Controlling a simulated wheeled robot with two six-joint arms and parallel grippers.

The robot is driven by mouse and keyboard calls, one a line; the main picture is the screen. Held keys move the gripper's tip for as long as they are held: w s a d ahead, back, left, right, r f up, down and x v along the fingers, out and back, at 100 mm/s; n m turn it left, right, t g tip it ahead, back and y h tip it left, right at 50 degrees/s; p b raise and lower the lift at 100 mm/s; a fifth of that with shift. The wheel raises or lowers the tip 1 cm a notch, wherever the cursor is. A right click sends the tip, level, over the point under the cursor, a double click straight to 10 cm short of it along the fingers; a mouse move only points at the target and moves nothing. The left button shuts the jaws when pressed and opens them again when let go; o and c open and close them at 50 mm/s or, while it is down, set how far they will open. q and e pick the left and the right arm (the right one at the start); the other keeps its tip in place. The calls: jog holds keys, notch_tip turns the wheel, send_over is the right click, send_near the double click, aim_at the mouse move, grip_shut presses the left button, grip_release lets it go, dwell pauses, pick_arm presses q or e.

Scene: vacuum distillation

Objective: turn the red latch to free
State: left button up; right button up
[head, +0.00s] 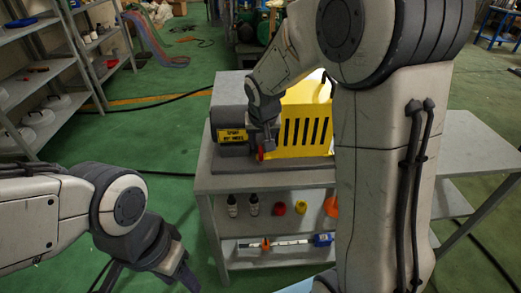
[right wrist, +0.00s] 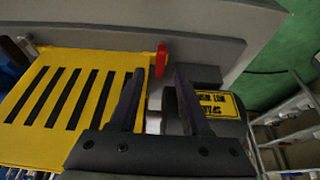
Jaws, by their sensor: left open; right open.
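The red latch (head: 261,154) is a small red piece at the front left corner of the yellow slotted guard (head: 305,125) on the machine. In the right wrist view the red latch (right wrist: 162,60) appears upright, just past the fingertips and between their lines. My right gripper (head: 264,143) is above and beside the latch; in its wrist view its two dark fingers (right wrist: 159,78) are apart with nothing held. I cannot tell whether a finger touches the latch. My left gripper (head: 188,276) is low at the left, away from the machine, and its fingertips are hard to make out.
A grey motor housing with a yellow label (head: 232,135) adjoins the guard. The grey table (head: 225,183) has a lower shelf with bottles, colored caps and a blue-ended tool (head: 285,243). Shelves (head: 30,75) stand at left. My right arm hides the table's right middle.

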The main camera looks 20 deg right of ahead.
aim_at(261, 151)
jog(key=shift+x, duration=1.9)
grip_shut()
